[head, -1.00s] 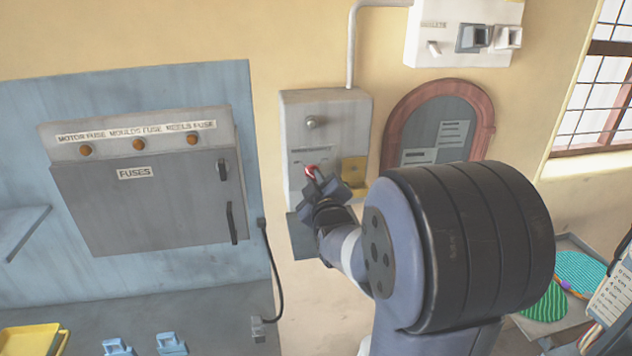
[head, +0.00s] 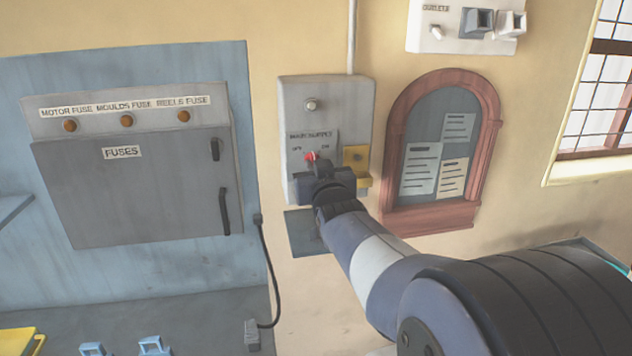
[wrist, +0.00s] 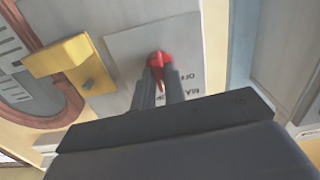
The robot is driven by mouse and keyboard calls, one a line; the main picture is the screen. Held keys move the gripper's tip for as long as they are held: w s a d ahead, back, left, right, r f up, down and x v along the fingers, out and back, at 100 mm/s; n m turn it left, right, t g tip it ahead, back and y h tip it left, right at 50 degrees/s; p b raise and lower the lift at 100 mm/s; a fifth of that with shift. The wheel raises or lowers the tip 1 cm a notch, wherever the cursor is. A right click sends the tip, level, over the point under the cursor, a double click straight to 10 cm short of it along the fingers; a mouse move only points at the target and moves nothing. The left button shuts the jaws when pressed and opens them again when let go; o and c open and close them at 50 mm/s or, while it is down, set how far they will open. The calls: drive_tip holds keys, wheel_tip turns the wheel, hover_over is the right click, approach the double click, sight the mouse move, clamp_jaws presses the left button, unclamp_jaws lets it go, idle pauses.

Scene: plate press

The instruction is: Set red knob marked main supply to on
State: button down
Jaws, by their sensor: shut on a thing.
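The red knob (head: 310,156) sits on the front of the grey main supply box (head: 342,98), under a label plate with OFF at its left and ON at its right. My gripper (head: 317,165) is shut on the knob and hides most of it in the head view. In the wrist view the red knob (wrist: 159,62) shows between the tips of my gripper (wrist: 160,80), with its pointer ridge running between the two fingers. The OFF lettering shows beside the right finger there. Which mark the pointer faces I cannot tell for certain.
A yellow bracket (head: 357,160) sticks out from the box right beside my gripper. A round metal button (head: 311,104) is above the knob. The grey fuse cabinet (head: 130,190) is to the left, and an arched notice board (head: 490,125) is to the right.

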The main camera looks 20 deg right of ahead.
drive_tip(key=m+b, duration=0.2)
drive_tip(key=m, duration=0.7)
drive_tip(key=shift+m, duration=0.3)
idle(0.3)
drive_tip(key=c, duration=1.5)
unclamp_jaws()
drive_tip(key=shift+o, duration=0.2)
drive_tip(key=shift+s, duration=0.1)
drive_tip(key=s+a, duration=0.2)
drive_tip(key=s, duration=0.8)
drive_tip(key=shift+s, duration=0.2)
